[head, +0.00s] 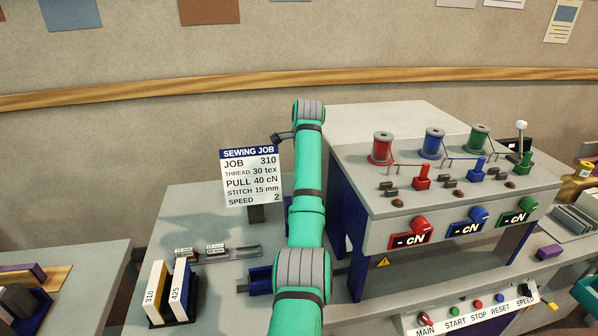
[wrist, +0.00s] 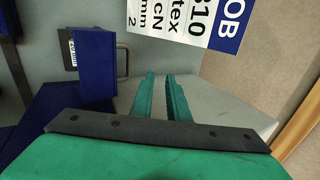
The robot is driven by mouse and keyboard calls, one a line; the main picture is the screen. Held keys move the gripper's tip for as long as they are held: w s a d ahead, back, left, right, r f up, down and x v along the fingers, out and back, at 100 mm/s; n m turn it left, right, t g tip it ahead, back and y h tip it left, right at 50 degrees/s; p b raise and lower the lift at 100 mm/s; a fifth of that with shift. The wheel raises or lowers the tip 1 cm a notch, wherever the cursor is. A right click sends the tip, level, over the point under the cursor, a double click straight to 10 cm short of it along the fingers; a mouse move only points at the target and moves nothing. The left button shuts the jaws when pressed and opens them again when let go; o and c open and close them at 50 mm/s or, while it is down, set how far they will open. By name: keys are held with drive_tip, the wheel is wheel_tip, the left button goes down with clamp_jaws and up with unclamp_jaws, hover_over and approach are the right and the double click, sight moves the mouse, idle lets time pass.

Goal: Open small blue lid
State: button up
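A small blue block-like part (wrist: 95,65), which looks like the lid, is at the upper left of the wrist view, with a metal handle (wrist: 124,60) on its right side and a white label on its left. A blue part (head: 262,280) with a dark handle sits left of my arm in the head view; I cannot tell whether it is the same piece. My gripper (wrist: 161,76) shows in the wrist view with two teal fingers apart and nothing between them. It is right of the blue part and not touching it.
The sewing job sign (head: 250,178) stands just left of my arm. The grey machine (head: 440,195) with spools and knobs stands at the right. Two binders (head: 170,292) and a small tray (head: 233,254) are on the table at the left.

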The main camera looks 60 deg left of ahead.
drive_tip(key=shift+a+r, duration=0.2)
drive_tip(key=shift+r, duration=0.8)
drive_tip(key=v, duration=1)
drive_tip(key=shift+d+r, duration=0.2)
drive_tip(key=shift+r, duration=0.15)
